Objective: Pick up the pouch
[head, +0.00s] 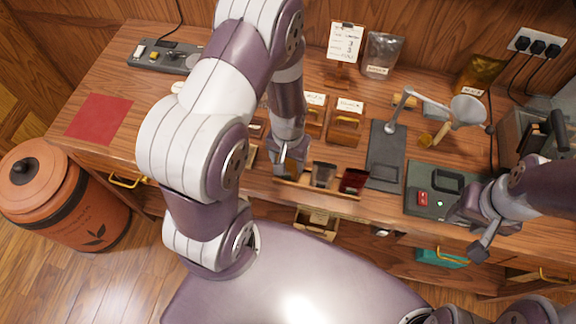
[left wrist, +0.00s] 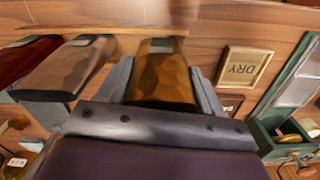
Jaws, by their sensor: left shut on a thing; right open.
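My left gripper (head: 287,166) is over the near edge of the counter, shut on an amber-brown pouch. In the left wrist view the amber-brown pouch (left wrist: 165,78) sits between the two fingers (left wrist: 160,72). Its far end is by a wooden strip; I cannot tell whether it is clear of its wooden rack (head: 335,190). My right gripper (head: 470,227) is open near the green-grey device at the counter's right front.
A framed DRY sign (left wrist: 242,67) lies close beside the held pouch. A dark grey tray (head: 385,153), a lamp (head: 467,111) and a scale-like device (head: 420,202) are to the right. A red mat (head: 99,118) lies at the left. An open drawer (head: 317,222) is below the rack.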

